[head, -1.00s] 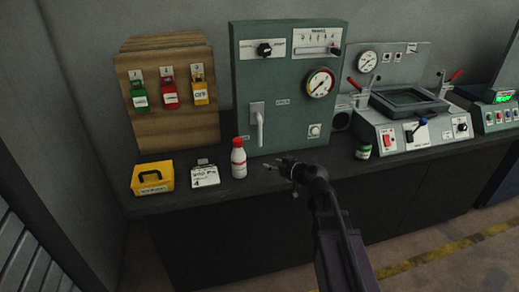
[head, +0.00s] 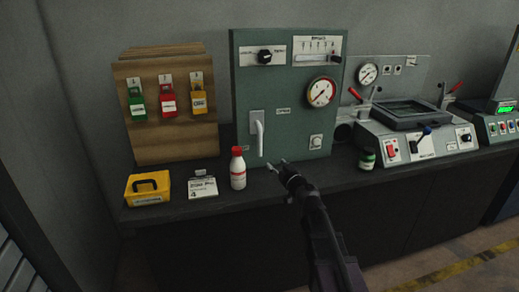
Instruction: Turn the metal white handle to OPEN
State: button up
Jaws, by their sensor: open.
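The white handle (head: 259,138) is on the lower left front of the green-grey control cabinet (head: 272,92), on a pale plate. Its lever hangs down, nearly vertical.
A white bottle with a red cap (head: 238,169) stands left of my gripper on the dark counter (head: 200,216). A small card (head: 202,187) and a yellow box (head: 147,190) lie farther left. A green jar (head: 367,159) and a press machine (head: 420,140) stand to the right.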

aim_at(261, 148)
jog(key=x, duration=1.3)
jog(key=shift+w+a, duration=0.2)
jog(key=shift+w, duration=0.1)
grip_shut()
